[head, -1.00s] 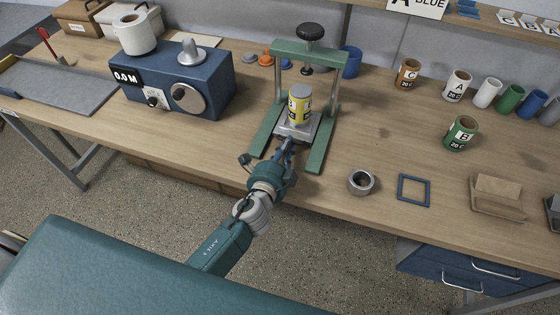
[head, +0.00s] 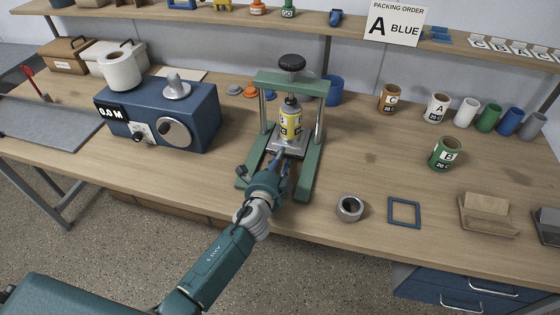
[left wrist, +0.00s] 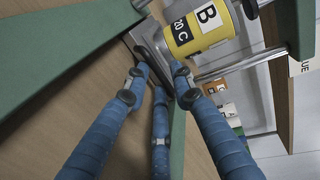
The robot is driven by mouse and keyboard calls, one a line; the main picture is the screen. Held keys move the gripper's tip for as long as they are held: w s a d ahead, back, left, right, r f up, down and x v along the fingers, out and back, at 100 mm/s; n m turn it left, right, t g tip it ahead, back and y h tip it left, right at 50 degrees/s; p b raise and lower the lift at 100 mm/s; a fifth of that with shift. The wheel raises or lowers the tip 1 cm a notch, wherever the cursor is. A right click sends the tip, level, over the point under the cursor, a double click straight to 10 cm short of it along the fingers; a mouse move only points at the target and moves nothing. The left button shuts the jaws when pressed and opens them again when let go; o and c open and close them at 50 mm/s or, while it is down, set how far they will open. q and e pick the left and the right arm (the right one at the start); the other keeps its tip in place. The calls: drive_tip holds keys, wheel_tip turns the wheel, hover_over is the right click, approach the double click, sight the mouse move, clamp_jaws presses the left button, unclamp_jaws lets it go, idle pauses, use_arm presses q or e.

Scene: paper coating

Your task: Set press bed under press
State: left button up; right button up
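The press bed (head: 291,150) is a flat silver plate between the green feet of the press (head: 303,85). A yellow can (head: 291,125) with a B label stands upright on it, below the press screw. I cannot tell whether the screw's foot touches the can. My left gripper (head: 281,158) is at the bed's front edge. My right gripper is not in view.
A blue machine (head: 160,115) stands left of the press. A grey ring (head: 350,208) and a blue square frame (head: 404,212) lie right of it near the front edge. A green B can (head: 445,153) and several other cups stand further right.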

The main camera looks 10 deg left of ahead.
use_arm(q)
drive_tip(key=shift+w+f, duration=0.1)
drive_tip(key=shift+w, duration=0.1)
drive_tip(key=v, duration=1.2)
drive_tip(key=shift+s+d, duration=0.1)
